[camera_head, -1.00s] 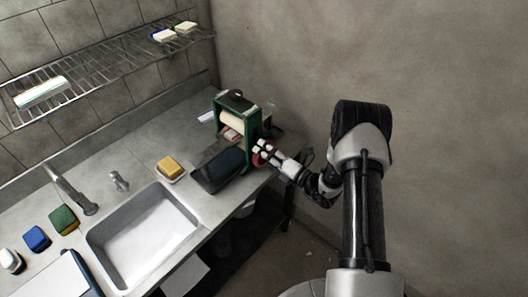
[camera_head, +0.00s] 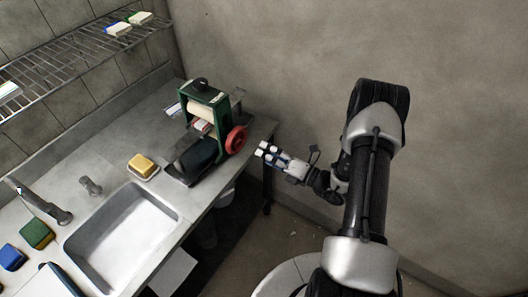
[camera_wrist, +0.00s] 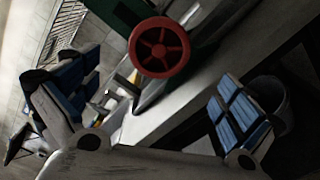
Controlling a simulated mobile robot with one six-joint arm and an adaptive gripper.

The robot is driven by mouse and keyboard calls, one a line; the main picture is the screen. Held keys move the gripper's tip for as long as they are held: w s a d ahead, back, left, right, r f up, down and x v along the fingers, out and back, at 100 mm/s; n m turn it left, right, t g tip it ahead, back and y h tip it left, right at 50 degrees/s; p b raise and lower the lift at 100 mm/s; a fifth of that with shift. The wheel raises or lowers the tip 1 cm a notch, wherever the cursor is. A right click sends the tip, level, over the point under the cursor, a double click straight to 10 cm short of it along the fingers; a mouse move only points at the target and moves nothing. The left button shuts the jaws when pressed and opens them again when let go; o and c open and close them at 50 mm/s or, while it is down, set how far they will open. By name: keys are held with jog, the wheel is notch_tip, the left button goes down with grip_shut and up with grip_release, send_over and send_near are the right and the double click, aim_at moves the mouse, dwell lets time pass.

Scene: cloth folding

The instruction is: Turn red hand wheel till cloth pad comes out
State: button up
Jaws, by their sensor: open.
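A green-framed roller device (camera_head: 222,118) with pale rollers (camera_head: 203,110) stands at the counter's right end. Its red hand wheel (camera_head: 237,140) is on the right side; it fills the top centre of the wrist view (camera_wrist: 159,47), spokes visible. A dark pad (camera_head: 196,154) lies on a tray in front of the rollers. A small red-and-white piece (camera_head: 202,127) shows below the upper roller; whether it is cloth I cannot tell. My gripper (camera_head: 265,150) is open and empty, a short gap to the right of the wheel, its fingers spread wide in the wrist view (camera_wrist: 157,100).
A yellow sponge on a dish (camera_head: 143,166), a sink (camera_head: 120,235) and a faucet (camera_head: 42,203) lie to the left. Green (camera_head: 37,234) and blue (camera_head: 11,257) sponges sit at lower left. A wire shelf (camera_head: 75,65) hangs above.

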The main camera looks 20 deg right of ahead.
jog(key=n+b, duration=0.4)
jog(key=n, duration=1.1)
send_near(239, 142)
jog(key=b+x, duration=0.3)
jog(key=x, duration=0.8)
jog(key=shift+w, duration=0.25)
jog(key=shift+c, duration=0.4)
jog(key=c, duration=0.8)
jog(key=shift+c, duration=0.2)
jog(key=shift+m, duration=0.4)
